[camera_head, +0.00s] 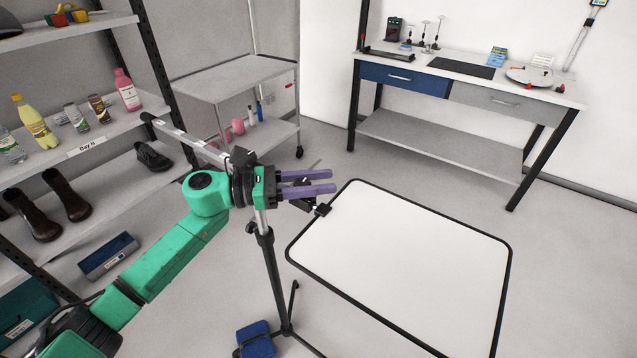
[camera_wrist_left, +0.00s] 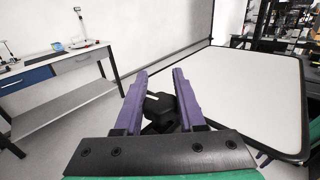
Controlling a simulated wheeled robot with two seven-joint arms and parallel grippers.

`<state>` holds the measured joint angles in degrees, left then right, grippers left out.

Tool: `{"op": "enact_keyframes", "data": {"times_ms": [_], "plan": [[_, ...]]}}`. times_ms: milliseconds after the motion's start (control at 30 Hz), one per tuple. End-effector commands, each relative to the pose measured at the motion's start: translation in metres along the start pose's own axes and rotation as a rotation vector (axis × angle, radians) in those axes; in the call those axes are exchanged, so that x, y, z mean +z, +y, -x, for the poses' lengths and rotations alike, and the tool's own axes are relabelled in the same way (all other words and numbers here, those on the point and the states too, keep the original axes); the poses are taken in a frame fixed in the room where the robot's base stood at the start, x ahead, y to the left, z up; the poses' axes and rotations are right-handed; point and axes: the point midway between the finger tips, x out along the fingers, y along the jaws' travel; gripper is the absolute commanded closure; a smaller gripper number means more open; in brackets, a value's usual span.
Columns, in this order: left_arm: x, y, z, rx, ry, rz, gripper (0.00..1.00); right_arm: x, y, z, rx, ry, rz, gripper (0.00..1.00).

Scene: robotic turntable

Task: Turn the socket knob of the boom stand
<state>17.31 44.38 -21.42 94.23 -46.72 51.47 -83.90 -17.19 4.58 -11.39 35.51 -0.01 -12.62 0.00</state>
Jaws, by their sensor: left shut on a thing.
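The boom stand (camera_head: 268,262) has a black tripod column and stands below my left gripper. Its grey boom (camera_head: 185,138) runs to the upper left. A large white panel with a black rim (camera_head: 420,255) hangs at its right side. My left gripper (camera_head: 333,181) has two purple fingers at the stand's head. In the left wrist view, the black socket knob (camera_wrist_left: 160,108) sits between the fingers (camera_wrist_left: 160,72), and the gripper is shut on it. In the head view the fingers partly hide the knob.
A shelf rack (camera_head: 78,140) with bottles, cans and shoes stands at the left. A grey cart (camera_head: 235,82) is behind the boom. A workbench (camera_head: 440,140) with tools stands at the back right. A blue weight (camera_head: 256,340) lies at the stand's foot. Floor between panel and workbench is clear.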

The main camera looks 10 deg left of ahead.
Motion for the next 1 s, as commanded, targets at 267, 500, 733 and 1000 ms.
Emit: {"op": "enact_keyframes", "data": {"times_ms": [267,500,733,1000], "plan": [[-0.003,0.004,0.001,0.178,-0.001,0.000,1.00,0.001,0.000,-0.015,0.000,0.000,0.001,0.50],[0.004,0.011,0.003,0.399,0.001,0.001,1.00,0.000,0.000,-0.003,0.000,0.001,0.001,0.50],[0.011,0.017,0.005,0.615,0.002,0.004,1.00,-0.004,0.001,0.040,0.000,0.001,0.002,0.50],[0.009,0.022,0.010,0.842,-0.001,0.008,1.00,-0.009,0.001,0.089,0.000,0.001,0.002,0.50]]}}
